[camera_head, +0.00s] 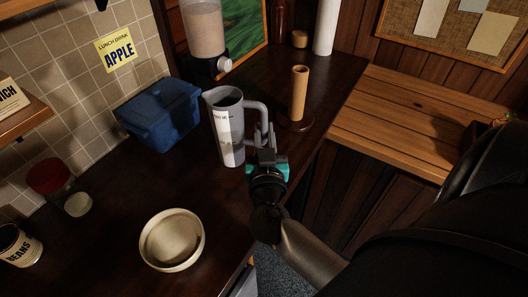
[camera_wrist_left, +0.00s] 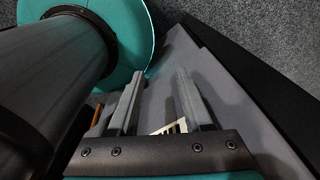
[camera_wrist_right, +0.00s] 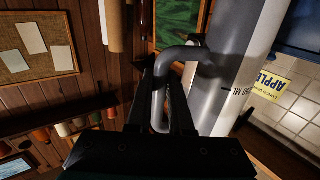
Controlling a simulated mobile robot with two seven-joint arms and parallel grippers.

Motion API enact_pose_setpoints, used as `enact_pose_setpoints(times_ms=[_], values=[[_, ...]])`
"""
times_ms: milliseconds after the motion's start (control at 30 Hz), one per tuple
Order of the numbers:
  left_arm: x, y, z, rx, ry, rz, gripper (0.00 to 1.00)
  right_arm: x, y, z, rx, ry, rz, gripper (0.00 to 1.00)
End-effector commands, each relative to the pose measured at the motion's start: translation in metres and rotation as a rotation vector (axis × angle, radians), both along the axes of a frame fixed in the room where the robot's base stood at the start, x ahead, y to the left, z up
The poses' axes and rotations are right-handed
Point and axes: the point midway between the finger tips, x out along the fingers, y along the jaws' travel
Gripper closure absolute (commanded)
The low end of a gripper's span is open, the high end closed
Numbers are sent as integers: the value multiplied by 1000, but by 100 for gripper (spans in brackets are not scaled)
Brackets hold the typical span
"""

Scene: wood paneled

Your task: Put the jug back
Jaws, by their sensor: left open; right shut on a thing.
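A grey jug (camera_head: 228,125) with a handle and a printed label is upright at the counter's middle in the head view. Whether its base touches the counter is hard to tell. My right gripper (camera_head: 264,150) is shut on the jug's handle. In the right wrist view the jug's body (camera_wrist_right: 228,80) is beside the fingers, and the handle (camera_wrist_right: 165,85) runs between the fingertips (camera_wrist_right: 168,85). My left gripper (camera_wrist_left: 160,95) shows only in the left wrist view, open and empty, above a grey surface of my own base and carpet.
A blue bin (camera_head: 160,115) stands left of the jug, and a wooden upright holder (camera_head: 298,95) to its right. A blender-like dispenser (camera_head: 205,35) is behind. A cream bowl (camera_head: 172,240) sits near the front edge. Dark counter between bowl and jug is clear.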

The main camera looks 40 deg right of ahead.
Motion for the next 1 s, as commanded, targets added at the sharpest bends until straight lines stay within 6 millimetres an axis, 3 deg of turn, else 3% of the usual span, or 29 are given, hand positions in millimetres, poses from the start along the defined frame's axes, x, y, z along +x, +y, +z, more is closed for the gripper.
enact_pose_setpoints(times_ms=[200, 467, 867, 900, 1000], values=[[3, -5, -7, -8, -6, 2, 50, 0, 0, -11, -2, -5, 0, 100], [1, -6, -28, -8, -2, 2, 50, 1, 0, -46, -2, -3, 1, 100], [-4, -5, -27, -6, 5, 2, 50, 0, 0, -49, -2, -3, 0, 100], [-4, -5, -27, -6, 5, 2, 50, 0, 0, -51, -1, 0, 0, 79], [-4, -5, -27, -6, 5, 2, 50, 0, 0, -51, -1, -1, 0, 67]])
